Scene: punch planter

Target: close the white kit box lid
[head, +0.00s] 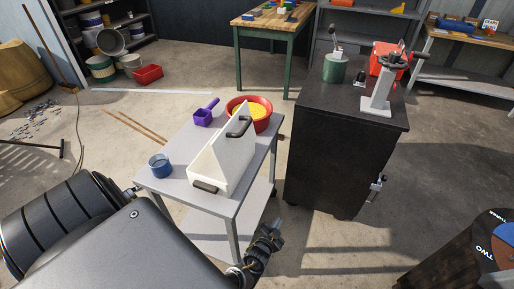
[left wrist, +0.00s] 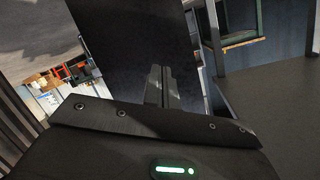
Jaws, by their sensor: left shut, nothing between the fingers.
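The white kit box (head: 206,172) sits on the grey cart. Its white lid (head: 228,145) stands raised, tilted up over the box, with a black handle (head: 238,126) near its top. A dark latch or grip (head: 205,186) shows at the box's near end. My left gripper (head: 278,228) is low beyond the cart's right front corner, apart from the box and lid. Its fingers also show in the left wrist view (left wrist: 158,86), shut and empty. The box is not recognisable in that view. My right gripper is not in view.
A black cabinet (head: 325,155) stands close on the right. Floor is open between them and the dark round-topped barrel (head: 455,262).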

